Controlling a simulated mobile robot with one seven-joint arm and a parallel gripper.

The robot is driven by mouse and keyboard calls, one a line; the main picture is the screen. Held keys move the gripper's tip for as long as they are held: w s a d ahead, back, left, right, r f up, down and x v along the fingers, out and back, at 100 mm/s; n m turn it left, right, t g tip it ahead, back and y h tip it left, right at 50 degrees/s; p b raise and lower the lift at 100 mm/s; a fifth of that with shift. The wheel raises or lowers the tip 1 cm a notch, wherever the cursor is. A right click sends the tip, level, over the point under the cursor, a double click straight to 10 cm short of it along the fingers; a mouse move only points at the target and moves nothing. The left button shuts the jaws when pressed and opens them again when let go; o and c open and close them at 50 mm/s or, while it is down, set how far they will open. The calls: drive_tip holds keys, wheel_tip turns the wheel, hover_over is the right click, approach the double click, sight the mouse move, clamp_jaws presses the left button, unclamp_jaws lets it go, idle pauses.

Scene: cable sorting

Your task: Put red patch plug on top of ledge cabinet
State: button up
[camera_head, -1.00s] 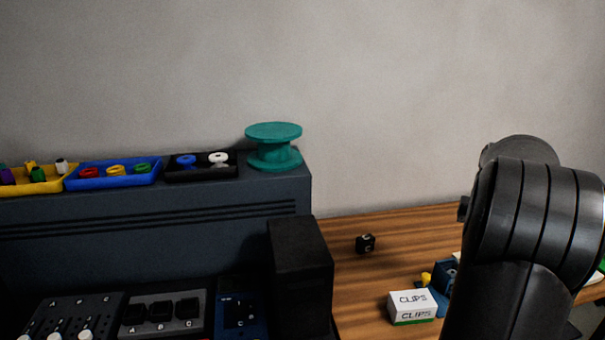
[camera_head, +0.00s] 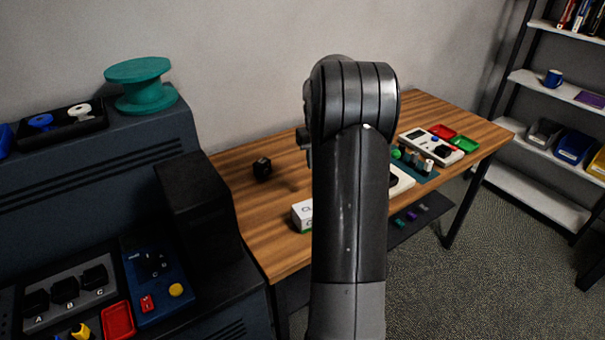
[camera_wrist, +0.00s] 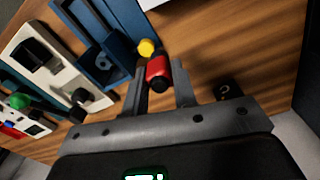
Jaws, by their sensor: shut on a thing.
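The red patch plug (camera_wrist: 158,68), red with a dark end, is between the two fingers of my gripper (camera_wrist: 160,82) in the wrist view. The fingers are shut on it, above the wooden table. In the head view my arm hides the gripper and the plug. The ledge cabinet (camera_head: 130,155) is the dark blue unit at the left of the head view, with a raised top against the wall.
A black box (camera_head: 195,205) stands in front of the cabinet's right end. The wooden table (camera_head: 235,170) carries a small black cube (camera_head: 262,168) and a white box (camera_head: 301,214). A yellow knob (camera_wrist: 147,47) and blue housing (camera_wrist: 95,55) lie close to the plug. Shelves (camera_head: 545,140) stand at right.

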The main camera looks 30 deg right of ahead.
drive_tip(key=w+a+f, duration=0.4)
drive_tip(key=w, duration=0.1)
drive_tip(key=w+a+f, duration=0.2)
drive_tip(key=w, duration=0.1)
drive_tip(key=shift+w+a+f, duration=0.25)
drive_tip(key=shift+a+f, duration=0.05)
wheel_tip(320, 180, down, 2)
drive_tip(key=shift+s+d+f, duration=0.1)
drive_tip(key=shift+d+f, duration=0.05)
drive_tip(key=shift+f, duration=0.45)
drive_tip(key=shift+f, duration=0.2)
drive_tip(key=o, duration=1)
